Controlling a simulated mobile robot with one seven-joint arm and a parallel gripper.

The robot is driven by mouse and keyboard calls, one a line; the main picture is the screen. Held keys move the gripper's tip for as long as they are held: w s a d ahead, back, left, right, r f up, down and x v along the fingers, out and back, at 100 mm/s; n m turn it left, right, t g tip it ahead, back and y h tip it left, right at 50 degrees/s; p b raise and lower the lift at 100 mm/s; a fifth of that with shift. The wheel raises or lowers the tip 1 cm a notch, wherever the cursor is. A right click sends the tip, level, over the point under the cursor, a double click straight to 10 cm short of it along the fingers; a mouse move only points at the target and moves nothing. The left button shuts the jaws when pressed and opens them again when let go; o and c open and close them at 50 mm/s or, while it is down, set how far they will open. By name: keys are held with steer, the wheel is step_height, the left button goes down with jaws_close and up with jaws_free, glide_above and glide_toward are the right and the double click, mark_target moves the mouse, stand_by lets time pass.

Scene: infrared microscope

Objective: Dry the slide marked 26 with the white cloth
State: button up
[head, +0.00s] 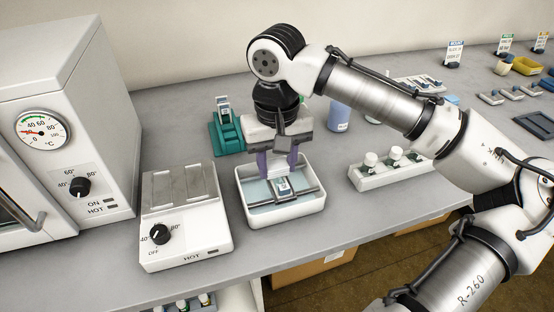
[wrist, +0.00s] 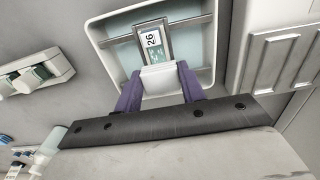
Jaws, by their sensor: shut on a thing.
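The slide marked 26 (wrist: 152,40) lies across the bars over a white tray (head: 255,217), its label facing up. In the head view the slide (head: 284,188) shows just in front of my fingertips. My gripper (head: 279,170) points down over the tray. In the wrist view its purple fingers (wrist: 160,88) are shut on a white, pad-like block (wrist: 161,79), which looks like the folded white cloth. The block covers one end of the slide. I cannot tell whether it presses on the slide or hovers just above.
A hotplate (head: 186,225) stands left of the tray, and an oven (head: 55,130) is farther left. A teal rack (head: 226,136) holding a slide and a blue cup (head: 339,116) are behind. A white vial rack (head: 393,172) stands to the right, past some clear bench.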

steer(key=shift+f, duration=0.4)
steer(key=shift+w+r, duration=0.1)
steer(key=shift+w+a, duration=0.15)
steer(key=shift+w, duration=0.3)
steer(key=shift+s+d+p, duration=0.2)
steer(key=shift+s, duration=0.35)
steer(key=shift+s+d+p, duration=0.15)
steer(key=shift+s+p, duration=0.05)
steer(key=shift+s, duration=0.35)
steer(key=shift+w+a+p, duration=0.2)
steer(key=shift+w, duration=0.35)
steer(key=shift+w+a+p, duration=0.15)
steer(key=shift+w+p, duration=0.05)
steer(key=shift+w, duration=0.35)
steer(key=shift+s, duration=0.1)
steer(key=shift+s+d, duration=0.2)
steer(key=shift+s, duration=0.3)
steer(key=shift+s+d, duration=0.15)
steer(key=shift+s, duration=0.35)
